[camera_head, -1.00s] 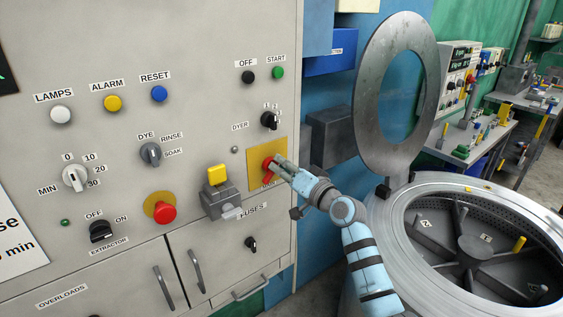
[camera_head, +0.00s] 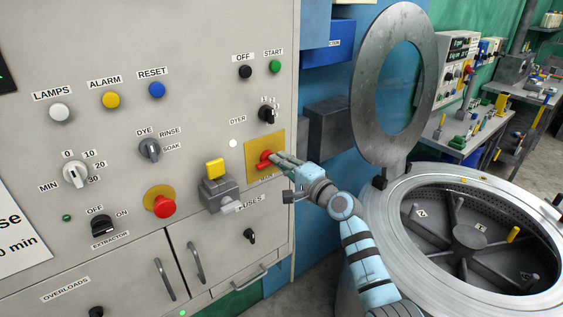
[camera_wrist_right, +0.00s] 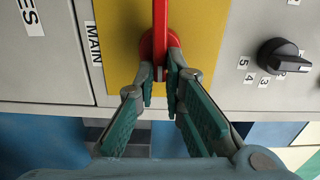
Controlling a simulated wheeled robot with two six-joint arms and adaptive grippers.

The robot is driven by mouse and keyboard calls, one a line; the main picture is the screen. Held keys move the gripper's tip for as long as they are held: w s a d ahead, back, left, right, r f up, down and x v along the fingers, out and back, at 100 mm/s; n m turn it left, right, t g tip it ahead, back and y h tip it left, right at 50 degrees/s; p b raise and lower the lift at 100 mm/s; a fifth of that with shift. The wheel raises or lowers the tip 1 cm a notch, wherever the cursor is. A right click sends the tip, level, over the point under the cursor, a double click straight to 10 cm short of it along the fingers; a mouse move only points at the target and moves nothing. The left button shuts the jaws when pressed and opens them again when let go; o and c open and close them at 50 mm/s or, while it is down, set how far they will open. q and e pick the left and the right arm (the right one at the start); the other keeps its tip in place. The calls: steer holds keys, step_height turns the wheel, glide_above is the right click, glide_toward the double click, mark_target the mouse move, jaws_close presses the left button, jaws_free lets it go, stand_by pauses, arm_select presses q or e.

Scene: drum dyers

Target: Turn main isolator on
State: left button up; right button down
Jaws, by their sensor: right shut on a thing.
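The main isolator is a red handle (camera_head: 264,160) on a yellow plate (camera_head: 277,149) at the right side of the grey panel. In the right wrist view the red handle (camera_wrist_right: 160,25) lies parallel to the MAIN label (camera_wrist_right: 95,43) on its yellow plate (camera_wrist_right: 205,40). My right gripper (camera_head: 277,160) is at the handle. In the right wrist view its fingertips (camera_wrist_right: 159,72) are shut on the handle's lower end, one on each side. They partly hide that end. My left gripper is not in view.
A small white lamp (camera_head: 233,143) glows left of the plate. A grey box with a yellow top (camera_head: 215,170) sticks out nearby, beside a red button (camera_head: 164,206). The dyer drum (camera_head: 390,215) with its raised ring lid (camera_head: 369,125) stands right of my arm.

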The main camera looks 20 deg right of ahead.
steer(key=shift+m, duration=0.3)
steer(key=c, duration=1.7)
jaws_free()
steer(key=shift+f, duration=0.1)
steer(key=shift+d, duration=0.1)
steer(key=v, duration=1.2)
